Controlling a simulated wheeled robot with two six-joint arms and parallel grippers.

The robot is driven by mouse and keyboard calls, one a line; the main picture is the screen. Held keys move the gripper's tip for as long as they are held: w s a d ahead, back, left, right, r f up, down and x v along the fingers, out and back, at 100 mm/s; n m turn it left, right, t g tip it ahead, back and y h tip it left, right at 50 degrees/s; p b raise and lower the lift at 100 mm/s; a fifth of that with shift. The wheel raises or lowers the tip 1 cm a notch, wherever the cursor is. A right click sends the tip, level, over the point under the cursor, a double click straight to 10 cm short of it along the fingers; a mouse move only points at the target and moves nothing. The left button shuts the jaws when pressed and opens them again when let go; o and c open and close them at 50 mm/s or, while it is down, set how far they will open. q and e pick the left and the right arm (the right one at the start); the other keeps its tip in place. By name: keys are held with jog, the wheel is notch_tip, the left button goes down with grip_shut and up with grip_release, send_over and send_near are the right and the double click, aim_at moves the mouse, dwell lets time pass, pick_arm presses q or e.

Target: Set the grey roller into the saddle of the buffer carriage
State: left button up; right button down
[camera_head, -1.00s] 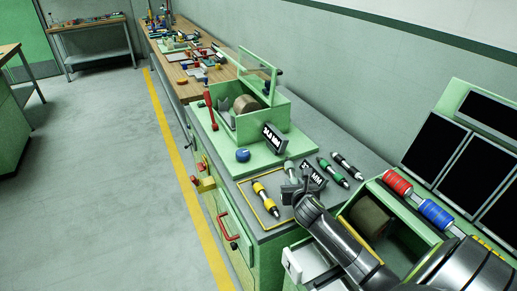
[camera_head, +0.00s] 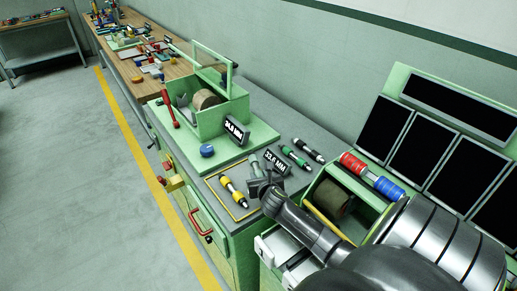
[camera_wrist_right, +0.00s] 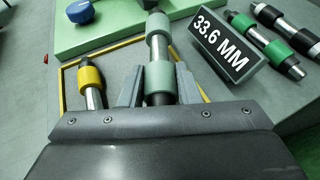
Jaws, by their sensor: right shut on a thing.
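The grey roller (camera_wrist_right: 159,55) has greenish-grey sleeves and a metal shaft. In the wrist view it lies between the two fingers of my right gripper (camera_wrist_right: 158,88), which is shut on it. The head view shows the roller (camera_head: 254,166) and my right gripper (camera_head: 260,184) beside the 33.6 MM sign (camera_head: 276,163). I cannot tell if the roller is clear of the bench. The buffer (camera_head: 213,122) is an open green box with a brown wheel (camera_head: 206,99). A grey V-shaped piece, apparently the carriage saddle (camera_head: 184,103), shows inside and looks empty. My left gripper is out of view.
A yellow-banded roller (camera_head: 232,190) lies in a yellow outline to the left. Green (camera_head: 294,156) and black (camera_head: 308,150) rollers lie beyond the sign. A blue knob (camera_head: 207,151) and a red-handled lever (camera_head: 170,110) stand by the buffer. Several monitors (camera_head: 400,135) stand at right.

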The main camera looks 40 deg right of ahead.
notch_tip(320, 180, down, 4)
jog(key=shift+f, duration=0.25)
jog(key=shift+f, duration=0.15)
jog(key=c, duration=1.1)
grip_release()
jog(key=shift+f+b, duration=0.1)
jog(key=shift+b, duration=0.25)
jog(key=shift+f, duration=0.1)
jog(key=b+v, duration=0.1)
jog(key=v, duration=1.1)
jog(key=shift+r, duration=0.2)
